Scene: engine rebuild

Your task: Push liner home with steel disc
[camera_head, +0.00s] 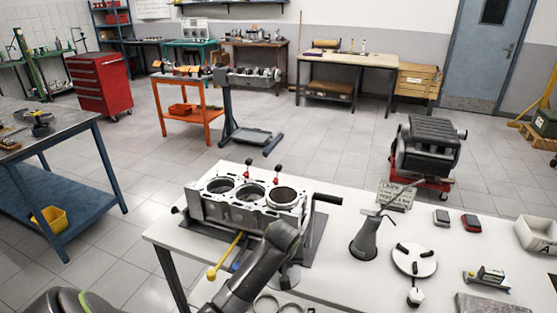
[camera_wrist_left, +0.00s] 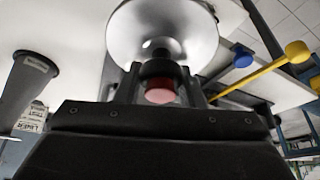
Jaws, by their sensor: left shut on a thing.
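The engine block (camera_head: 245,208) stands on the white table with three round bores facing up. A dark ring, which looks like the liner (camera_head: 284,195), sits in the right-hand bore; how deep it sits is unclear. My left arm crosses in front of the block, and its gripper (camera_head: 286,270) is partly hidden beside the block's near side. In the left wrist view my left gripper (camera_wrist_left: 160,85) is shut on the black stem of the shiny steel disc (camera_wrist_left: 162,30). The disc is apart from the bores. My right gripper is not in view.
Rings (camera_head: 266,304) lie at the near edge.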

